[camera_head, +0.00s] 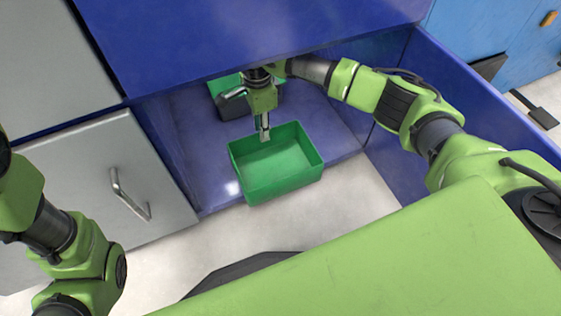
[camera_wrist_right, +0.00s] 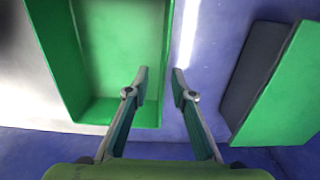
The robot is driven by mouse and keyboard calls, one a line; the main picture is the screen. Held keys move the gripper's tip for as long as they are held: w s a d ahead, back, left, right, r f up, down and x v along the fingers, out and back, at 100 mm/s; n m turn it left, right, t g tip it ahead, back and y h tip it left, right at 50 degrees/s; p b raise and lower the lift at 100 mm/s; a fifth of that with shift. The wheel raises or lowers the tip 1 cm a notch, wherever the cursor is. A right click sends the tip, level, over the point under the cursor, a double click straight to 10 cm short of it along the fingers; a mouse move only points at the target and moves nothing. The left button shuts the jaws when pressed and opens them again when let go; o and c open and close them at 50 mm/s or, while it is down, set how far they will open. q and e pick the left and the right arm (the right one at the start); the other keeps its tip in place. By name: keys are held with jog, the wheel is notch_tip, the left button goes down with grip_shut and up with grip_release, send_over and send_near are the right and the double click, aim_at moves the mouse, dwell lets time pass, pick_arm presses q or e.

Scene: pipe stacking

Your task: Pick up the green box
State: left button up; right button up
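The green box (camera_head: 283,183) is an open, empty bin. It sits upright at the front edge of a blue compartment in the head view. In the right wrist view the green box (camera_wrist_right: 115,45) fills the upper left. My right gripper (camera_head: 264,136) points down at the box's back wall. In the right wrist view my right gripper (camera_wrist_right: 160,72) is open, with the wall's rim showing between its two fingertips. I cannot tell whether the fingers touch the wall. My left gripper is out of view; only part of my left arm shows.
A second box, green and dark grey (camera_wrist_right: 282,85), lies deeper in the compartment; it also shows behind my gripper in the head view (camera_head: 231,107). A blue panel (camera_head: 230,35) overhangs the compartment. A grey door with a handle (camera_head: 130,195) is at left. The floor in front is clear.

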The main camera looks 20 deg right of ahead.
aim_at(264, 148)
notch_tip(264, 148, down, 3)
jog(key=shift+r+b, duration=0.15)
jog(key=shift+b, duration=0.75)
jog(key=f+b, duration=0.5)
jog(key=shift+w+d, duration=0.25)
jog(key=shift+w, duration=0.1)
jog(key=shift+r, duration=0.15)
grip_shut()
